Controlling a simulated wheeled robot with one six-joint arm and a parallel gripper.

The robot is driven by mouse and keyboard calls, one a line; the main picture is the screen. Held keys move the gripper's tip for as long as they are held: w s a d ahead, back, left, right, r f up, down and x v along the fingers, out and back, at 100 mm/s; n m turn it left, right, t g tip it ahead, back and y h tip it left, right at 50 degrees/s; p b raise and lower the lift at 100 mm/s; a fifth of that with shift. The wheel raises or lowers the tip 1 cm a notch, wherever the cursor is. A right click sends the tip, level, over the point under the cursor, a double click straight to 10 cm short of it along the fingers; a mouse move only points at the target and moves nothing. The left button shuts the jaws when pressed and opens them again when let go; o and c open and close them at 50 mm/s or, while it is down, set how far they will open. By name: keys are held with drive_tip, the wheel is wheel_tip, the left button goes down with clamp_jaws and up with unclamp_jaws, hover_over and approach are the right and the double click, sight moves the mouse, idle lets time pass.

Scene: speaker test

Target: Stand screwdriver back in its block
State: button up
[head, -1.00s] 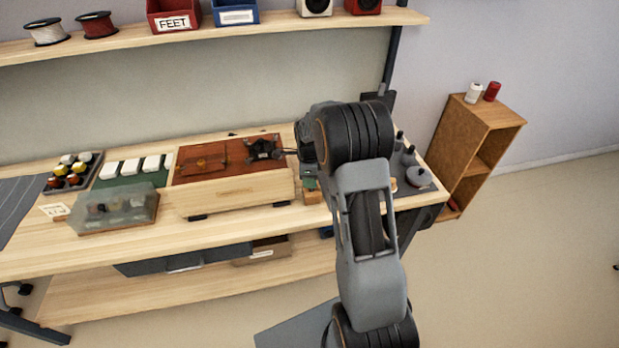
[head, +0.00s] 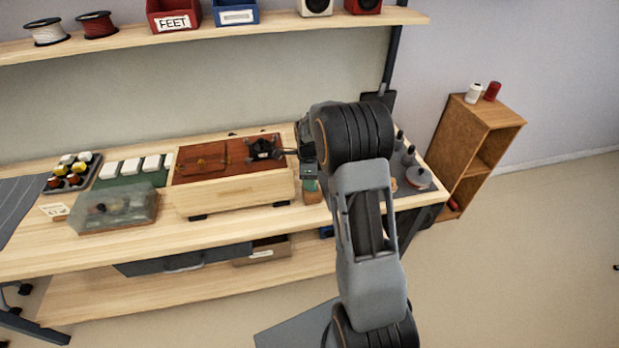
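My arm rises in front of the bench and bends over its right part. No screwdriver shaft can be made out clearly.
Left of the block is a wooden box (head: 235,196) with a red-brown top and a dark fitting (head: 262,149). A clear case (head: 115,210) stands farther left. A grey mat (head: 429,187) with several grey items lies right of my arm. A shelf (head: 200,37) hangs above.

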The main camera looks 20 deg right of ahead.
drive_tip(key=shift+o, duration=1.1)
wheel_tip(320, 180, up, 14)
drive_tip(key=shift+b, duration=0.35)
